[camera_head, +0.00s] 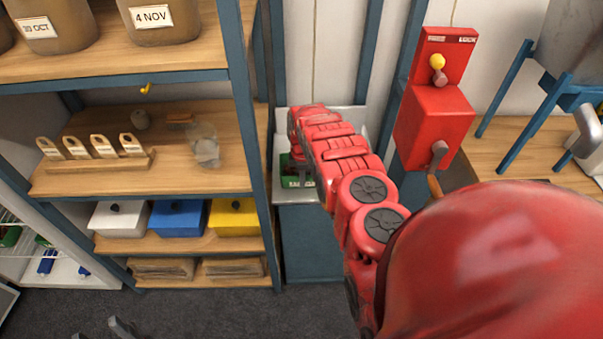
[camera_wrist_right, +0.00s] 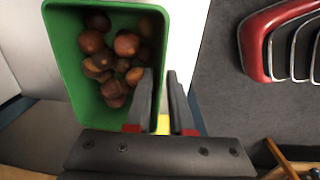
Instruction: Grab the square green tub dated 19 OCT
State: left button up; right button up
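A green tub (camera_head: 293,178) with a white label stands on a pale platform between the shelf and the red machine, partly behind my right arm. The label is too small to read. The right wrist view shows the tub (camera_wrist_right: 68,70) from above, square-sided and holding several brown chestnuts (camera_wrist_right: 110,55). My right gripper (camera_wrist_right: 160,72) is over its right wall, one finger inside and one outside. The fingers are close together with the wall between them. In the head view, my arm hides this gripper. My left gripper (camera_head: 98,332) shows only as two separated grey fingertips at the bottom left.
A wooden shelf (camera_head: 215,182) with a blue post (camera_head: 243,110) stands left of the tub. It holds dated containers, wooden tags and white, blue and yellow boxes (camera_head: 235,217). A red machine (camera_head: 435,115) with levers stands to the right. The floor (camera_head: 215,310) in front is clear.

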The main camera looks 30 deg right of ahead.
grip_shut()
dwell(0.5)
jog(key=shift+r, duration=0.15)
dwell(0.8)
